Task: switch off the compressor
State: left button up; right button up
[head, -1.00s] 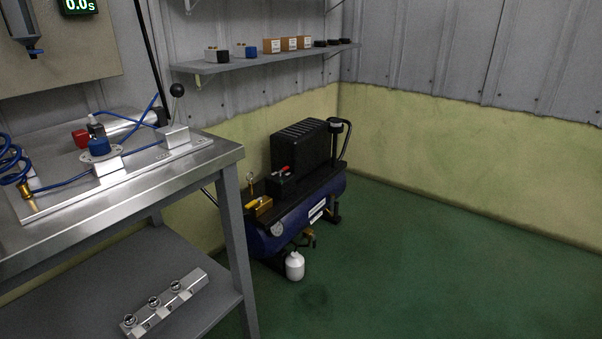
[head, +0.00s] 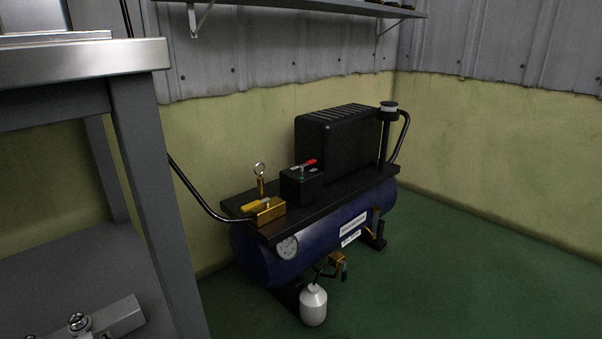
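The compressor stands on the green floor against the yellow wall, right of the workbench. It has a dark blue tank (head: 262,258) under a black top plate and a ribbed black motor cover (head: 337,143). A small black switch box (head: 301,186) sits on the plate with a red lever (head: 304,164) on top and a small green mark below it. A brass valve with a yellow handle (head: 256,207) is at the near left end. A round gauge (head: 287,247) is on the tank's end. Neither of my grippers is in the head view.
A steel workbench (head: 85,62) with a grey leg (head: 158,200) and lower shelf fills the left. A black hose (head: 195,197) runs from it to the brass valve. A white bottle (head: 313,305) hangs low in front. Green floor (head: 470,270) is clear at right. A wall shelf (head: 300,9) is above.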

aim_at(312, 161)
jog(key=i+l+u, duration=0.1)
jog(key=u, duration=0.35)
jog(key=l+u, duration=0.15)
jog(key=u, duration=0.35)
jog(key=i+l+u, duration=0.1)
jog(key=u, duration=0.35)
jog(key=l+u, duration=0.25)
jog(key=l, duration=0.55)
jog(key=l+u, duration=0.3)
jog(key=l, duration=0.55)
jog(key=k, duration=0.05)
